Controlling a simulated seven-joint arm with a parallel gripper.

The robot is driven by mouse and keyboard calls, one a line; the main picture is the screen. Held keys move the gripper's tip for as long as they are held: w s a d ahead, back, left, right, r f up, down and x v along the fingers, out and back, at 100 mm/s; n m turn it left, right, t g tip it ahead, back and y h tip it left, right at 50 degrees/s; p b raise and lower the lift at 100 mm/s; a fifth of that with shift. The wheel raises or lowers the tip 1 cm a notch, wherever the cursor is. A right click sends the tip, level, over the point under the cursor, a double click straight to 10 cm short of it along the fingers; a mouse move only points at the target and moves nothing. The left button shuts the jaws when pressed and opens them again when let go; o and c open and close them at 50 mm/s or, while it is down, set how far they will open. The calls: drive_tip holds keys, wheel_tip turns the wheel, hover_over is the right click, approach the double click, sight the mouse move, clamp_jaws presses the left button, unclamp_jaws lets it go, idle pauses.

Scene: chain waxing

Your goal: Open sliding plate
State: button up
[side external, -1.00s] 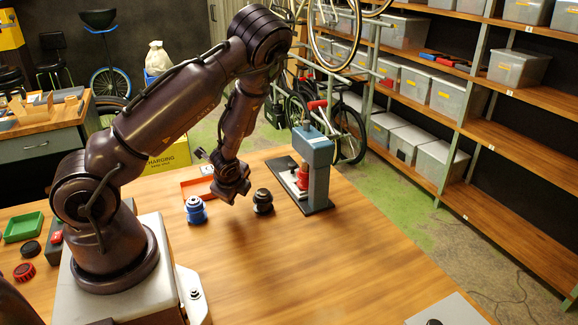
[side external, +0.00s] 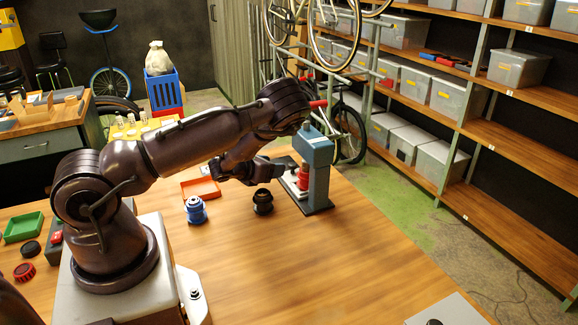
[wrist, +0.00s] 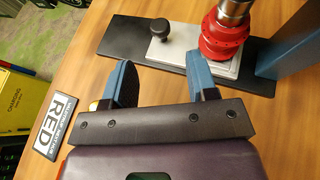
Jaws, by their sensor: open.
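The sliding plate (wrist: 176,56) is a light grey slab on the black base (wrist: 117,40) of a press, with a black knob (wrist: 158,27) standing at its left end. A red part (wrist: 222,38) with a metal top stands on the plate's right side, under the press. The blue-grey press (side external: 318,165) stands upright at the back right of the table. My gripper (wrist: 160,80) is open and empty, its two blue fingers apart, short of the base's near edge and below the knob in the wrist view. In the side view, my gripper (side external: 276,171) is just left of the press.
A black round part (side external: 263,203) and a blue one (side external: 195,211) stand on the table in front of my arm. An orange-red tray (side external: 199,188) lies behind them. A "RED" sign (wrist: 57,127) lies left of my gripper. The front middle of the table is clear.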

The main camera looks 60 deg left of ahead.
sight(290, 165)
drive_tip(key=x, duration=0.8)
drive_tip(key=shift+f, duration=0.1)
